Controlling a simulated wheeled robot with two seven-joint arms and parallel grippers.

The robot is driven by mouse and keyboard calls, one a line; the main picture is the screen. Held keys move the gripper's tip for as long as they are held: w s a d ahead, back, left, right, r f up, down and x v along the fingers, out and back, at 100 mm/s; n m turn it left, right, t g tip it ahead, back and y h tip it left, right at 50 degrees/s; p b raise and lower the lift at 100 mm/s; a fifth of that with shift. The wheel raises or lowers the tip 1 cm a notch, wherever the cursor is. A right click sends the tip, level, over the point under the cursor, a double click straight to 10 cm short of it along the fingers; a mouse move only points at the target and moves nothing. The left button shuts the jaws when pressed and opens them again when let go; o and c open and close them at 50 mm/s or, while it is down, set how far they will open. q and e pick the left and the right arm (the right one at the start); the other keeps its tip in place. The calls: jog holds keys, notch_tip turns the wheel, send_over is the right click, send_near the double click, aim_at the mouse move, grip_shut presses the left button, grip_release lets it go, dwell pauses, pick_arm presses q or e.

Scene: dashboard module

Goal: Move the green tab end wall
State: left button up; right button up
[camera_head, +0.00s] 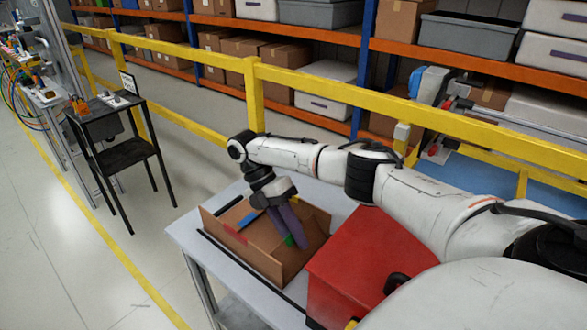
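An open brown cardboard piece with walls (278,262) sits on the white table. A small green tab (289,240) shows by the fingertips of my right gripper (295,242). My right gripper has purple fingers pointing down at the cardboard. The fingers partly hide the green tab and the wall near it. I cannot tell whether the fingers are closed on that wall or only beside it. A bit of yellow (297,200) shows behind the gripper. My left gripper is out of view.
A red box (345,260) stands right of the cardboard on the white table (192,230). A yellow railing (350,97) runs behind, with loaded shelves beyond it. A black stand (125,155) is at the left, with open floor between.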

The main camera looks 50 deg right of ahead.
jog(key=v, duration=1)
jog(key=shift+w+r, duration=0.1)
jog(key=shift+w, duration=0.05)
